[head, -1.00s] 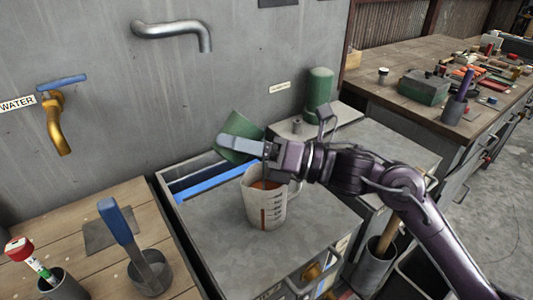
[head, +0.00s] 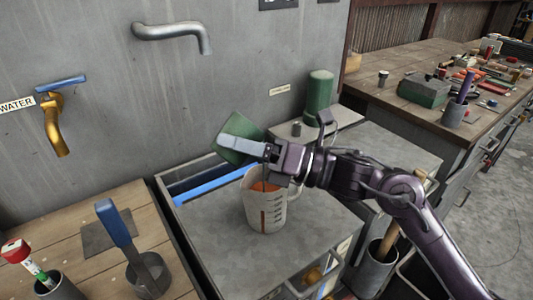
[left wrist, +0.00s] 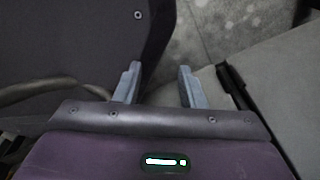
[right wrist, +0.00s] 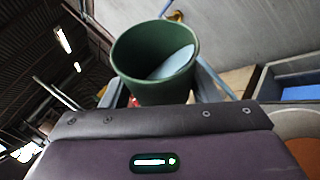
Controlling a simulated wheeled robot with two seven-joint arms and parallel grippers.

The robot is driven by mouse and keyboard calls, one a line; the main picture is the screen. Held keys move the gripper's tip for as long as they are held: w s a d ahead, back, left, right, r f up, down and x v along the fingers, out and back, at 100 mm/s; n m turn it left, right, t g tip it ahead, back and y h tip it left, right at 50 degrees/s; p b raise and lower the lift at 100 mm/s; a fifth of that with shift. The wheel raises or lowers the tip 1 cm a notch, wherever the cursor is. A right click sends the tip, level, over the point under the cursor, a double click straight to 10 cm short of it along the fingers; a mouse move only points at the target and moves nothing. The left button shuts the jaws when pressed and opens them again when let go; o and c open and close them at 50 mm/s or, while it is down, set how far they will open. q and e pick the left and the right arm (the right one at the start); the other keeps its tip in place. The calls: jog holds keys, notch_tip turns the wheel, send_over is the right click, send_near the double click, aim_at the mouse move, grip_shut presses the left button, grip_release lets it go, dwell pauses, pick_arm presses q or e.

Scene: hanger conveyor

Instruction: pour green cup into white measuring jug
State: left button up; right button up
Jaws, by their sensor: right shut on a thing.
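The green cup (head: 240,138) is strongly tilted above the white measuring jug (head: 275,217), up and left of its mouth. My right gripper (head: 243,147) is shut on the green cup, with one finger across its near side. The right wrist view looks into the cup (right wrist: 150,88); a pale blue-grey patch shows inside. The jug stands upright on the grey worktop and holds something orange-brown; whether a stream is falling cannot be told. Its brown contents seem to show at the right wrist view's right edge. My left gripper (left wrist: 157,88) is open and empty, seen only in the left wrist view.
An open drawer or bin with a blue item (head: 205,185) lies behind the jug. A green cylinder (head: 319,95) stands at back right. A blue-handled tool in a metal cup (head: 155,275) stands left. The worktop (head: 225,245) in front of the jug is clear.

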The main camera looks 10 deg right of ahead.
jog(key=shift+s+d+m+t+y+b, duration=0.3)
jog(key=shift+d+m+b, duration=0.1)
jog(key=shift+b, duration=0.15)
pick_arm(q)
jog(key=shift+d+f, duration=0.15)
jog(key=shift+f, duration=0.45)
